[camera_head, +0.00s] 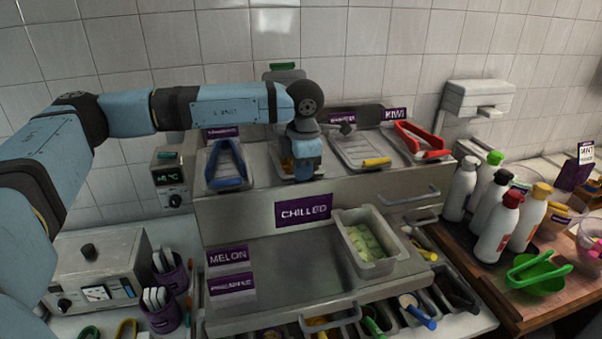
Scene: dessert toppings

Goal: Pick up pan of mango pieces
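My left arm reaches in from the left, and its gripper (305,172) points down over a pan (285,158) in the raised back row. A little orange shows in that pan beside the gripper, which may be the mango pieces; the arm and wrist hide most of it. The fingertips are too small and covered to show whether they are open or shut, or whether they touch the pan. My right gripper is not in view.
A pan of pale green pieces (366,238) stands on the lower steel shelf (285,265), right of its bare middle. Bottles (497,232) crowd the board at right.

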